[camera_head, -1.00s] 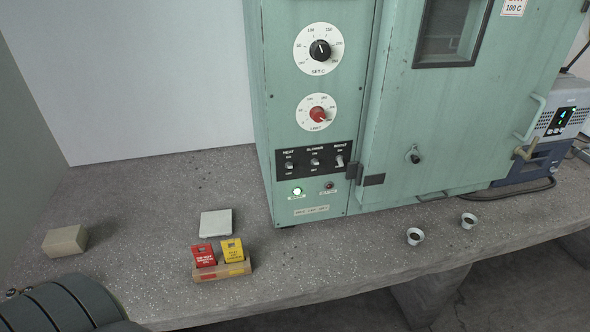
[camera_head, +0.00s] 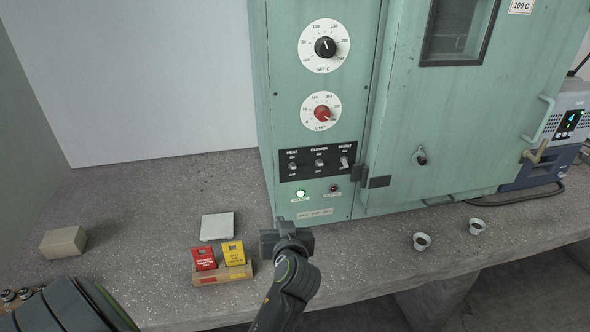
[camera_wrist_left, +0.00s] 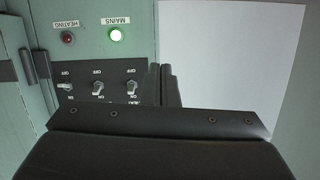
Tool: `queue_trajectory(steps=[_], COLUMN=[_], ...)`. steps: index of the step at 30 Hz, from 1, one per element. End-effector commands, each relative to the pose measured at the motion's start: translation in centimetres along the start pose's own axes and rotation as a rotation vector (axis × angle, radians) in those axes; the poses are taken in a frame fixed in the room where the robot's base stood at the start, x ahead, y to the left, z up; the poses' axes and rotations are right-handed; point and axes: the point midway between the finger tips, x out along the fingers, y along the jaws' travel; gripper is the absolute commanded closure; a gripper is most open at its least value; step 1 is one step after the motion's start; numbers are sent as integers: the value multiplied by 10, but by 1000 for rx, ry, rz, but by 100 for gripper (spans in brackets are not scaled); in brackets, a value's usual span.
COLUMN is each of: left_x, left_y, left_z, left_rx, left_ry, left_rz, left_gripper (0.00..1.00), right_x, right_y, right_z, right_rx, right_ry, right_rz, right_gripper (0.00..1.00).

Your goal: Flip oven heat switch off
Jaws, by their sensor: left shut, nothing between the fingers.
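The green oven (camera_head: 330,200) stands at the back of the bench with a black switch panel. The heat switch (camera_head: 293,167) is the leftmost of three toggles; its lever position is too small to tell surely. In the left wrist view, where the panel appears upside down, the heat switch (camera_wrist_left: 132,87) is just left of the fingers. My left gripper (camera_head: 285,236) is shut and empty, below and in front of the panel in the head view. It shows in the wrist view as two dark fingers (camera_wrist_left: 161,84) together. My right gripper is not in view.
The blower switch (camera_head: 319,164) and right-hand switch (camera_head: 344,162) sit beside the heat switch. The mains lamp (camera_head: 301,194) glows green; the heating lamp (camera_head: 334,189) looks dark red. A tag holder (camera_head: 220,276) with red and yellow tags stands left of my gripper.

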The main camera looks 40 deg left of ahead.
Motion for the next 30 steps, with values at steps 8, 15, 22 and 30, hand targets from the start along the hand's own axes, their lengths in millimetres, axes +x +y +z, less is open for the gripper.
queue_trajectory(steps=[8,15,22,30], left_x=[-1,-3,-3,-4], left_y=[44,51,51,49], left_z=[-74,-88,-87,-87], left_rx=[-100,-114,-113,-112], left_ry=[233,278,276,275], left_rz=[-17,-16,-16,-22], left_gripper=[100,100,100,100], right_x=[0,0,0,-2], right_y=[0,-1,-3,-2], right_z=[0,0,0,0], right_rx=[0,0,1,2], right_ry=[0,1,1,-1], right_rz=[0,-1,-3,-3], right_gripper=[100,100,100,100])
